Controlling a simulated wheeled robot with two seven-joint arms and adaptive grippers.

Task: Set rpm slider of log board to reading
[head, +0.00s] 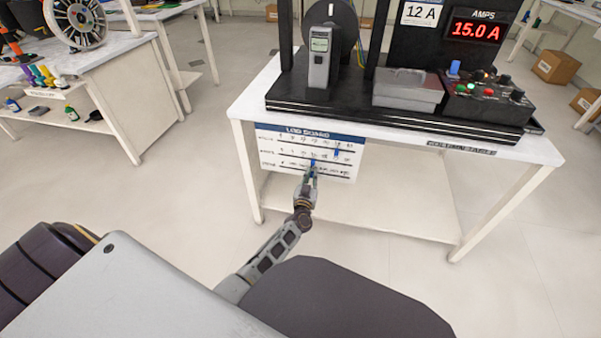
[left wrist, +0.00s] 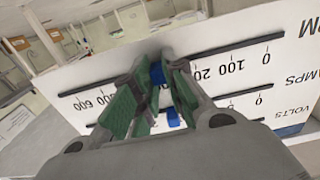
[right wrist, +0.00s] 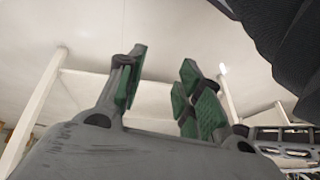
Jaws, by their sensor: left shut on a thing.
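The white log board (head: 275,150) with a blue header hangs on the front of the table. In the left wrist view the log board (left wrist: 275,85) appears upside down, with RPM, AMPS and VOLTS rows. My left gripper (head: 312,172) is at the bottom row, its green pads closed on the blue rpm slider (left wrist: 157,74). The fingers hide the middle scale numbers, so the slider's exact value cannot be read. Another blue slider (head: 336,153) sits on the AMPS row. My right gripper (right wrist: 163,75) is open and empty, away from the board.
A sign reads 12 A. Open floor lies in front.

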